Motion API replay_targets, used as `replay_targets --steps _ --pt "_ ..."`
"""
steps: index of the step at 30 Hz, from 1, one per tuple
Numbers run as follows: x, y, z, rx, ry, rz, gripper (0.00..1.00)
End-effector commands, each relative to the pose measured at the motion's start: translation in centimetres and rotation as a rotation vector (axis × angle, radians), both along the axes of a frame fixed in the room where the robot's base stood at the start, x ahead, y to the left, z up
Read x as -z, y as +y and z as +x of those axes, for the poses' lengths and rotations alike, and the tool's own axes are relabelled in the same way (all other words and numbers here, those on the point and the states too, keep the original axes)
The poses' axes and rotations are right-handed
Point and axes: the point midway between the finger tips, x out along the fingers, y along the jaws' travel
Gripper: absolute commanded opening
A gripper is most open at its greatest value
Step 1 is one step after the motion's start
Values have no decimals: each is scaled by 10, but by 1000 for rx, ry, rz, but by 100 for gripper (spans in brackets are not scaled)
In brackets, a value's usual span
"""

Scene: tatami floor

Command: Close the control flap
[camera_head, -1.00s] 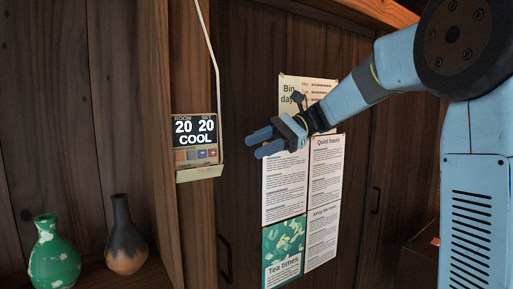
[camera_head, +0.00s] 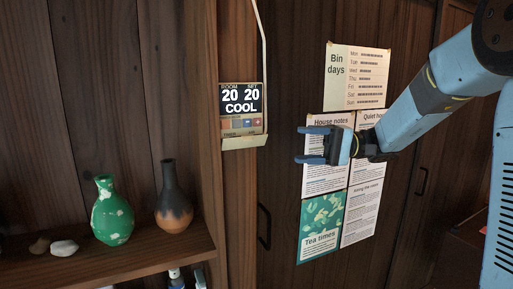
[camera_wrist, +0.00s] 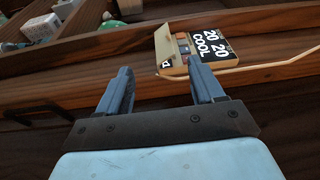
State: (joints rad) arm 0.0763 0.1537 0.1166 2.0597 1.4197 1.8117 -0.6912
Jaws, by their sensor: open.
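A wall control panel (camera_head: 242,103) reads "ROOM 20 SET 20 COOL" and hangs on a wooden post; it also shows in the wrist view (camera_wrist: 210,46). Its cream control flap (camera_head: 244,142) stands open, sticking out at the panel's lower edge with the small coloured buttons uncovered. In the wrist view the flap (camera_wrist: 169,45) juts out from the panel, beyond my fingertips. My gripper (camera_head: 299,145) is open and empty, to the right of the panel at about the flap's height, fingers pointing left. In the wrist view its two fingers (camera_wrist: 160,68) are apart, touching nothing visible.
A cable (camera_head: 258,40) runs up from the panel. A shelf (camera_head: 120,262) at left holds a green vase (camera_head: 112,212), a dark-and-orange vase (camera_head: 174,200) and stones (camera_head: 64,248). Paper notices (camera_head: 357,75) hang on the dark doors behind my gripper.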

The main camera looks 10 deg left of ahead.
Motion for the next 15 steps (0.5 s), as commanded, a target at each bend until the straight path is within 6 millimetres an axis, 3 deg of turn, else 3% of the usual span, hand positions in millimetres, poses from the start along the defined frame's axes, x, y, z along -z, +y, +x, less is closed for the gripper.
replay_targets --steps 9,15 --pt "24 -7 -3 108 -334 239 67" --pt "28 -8 -4 141 -416 284 67"
